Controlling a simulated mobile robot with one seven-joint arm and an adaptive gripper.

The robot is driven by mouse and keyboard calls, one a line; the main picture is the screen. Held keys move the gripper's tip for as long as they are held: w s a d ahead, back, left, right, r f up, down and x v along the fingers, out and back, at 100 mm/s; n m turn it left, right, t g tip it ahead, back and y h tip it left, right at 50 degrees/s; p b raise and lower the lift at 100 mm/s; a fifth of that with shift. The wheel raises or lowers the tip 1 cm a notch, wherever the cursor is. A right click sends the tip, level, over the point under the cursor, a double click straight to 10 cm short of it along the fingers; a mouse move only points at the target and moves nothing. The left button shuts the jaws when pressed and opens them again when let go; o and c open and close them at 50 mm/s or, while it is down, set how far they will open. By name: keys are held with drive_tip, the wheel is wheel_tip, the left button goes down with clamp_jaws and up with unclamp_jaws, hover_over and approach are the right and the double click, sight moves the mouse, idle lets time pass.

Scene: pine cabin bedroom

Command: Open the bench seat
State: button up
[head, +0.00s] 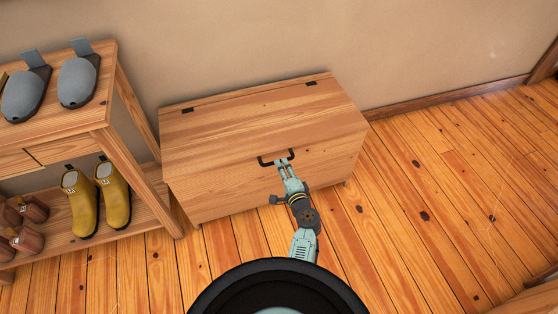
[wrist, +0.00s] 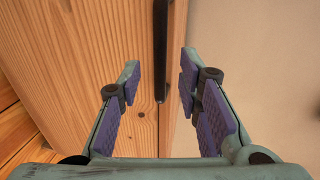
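The bench seat (head: 225,135) is a pine box against the wall with its lid down. Two small black hinges show at the lid's back edge. A black bar handle (head: 266,163) sits at the lid's front edge, and it also shows in the wrist view (wrist: 161,45). My gripper (head: 283,164) is at the handle. In the wrist view my gripper (wrist: 160,72) is open, with purple pads on both fingers. The handle appears between the two fingertips with gaps on both sides. I cannot tell how deep it sits between them.
A wooden shoe rack (head: 110,135) stands close to the left of the bench, with grey shoes (head: 78,80), yellow boots (head: 82,203) and brown shoes (head: 28,208). The wall (head: 240,45) is behind the bench. The plank floor (head: 430,200) to the right is clear.

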drive_tip(key=x, duration=0.5)
clamp_jaws()
idle(0.3)
idle(0.4)
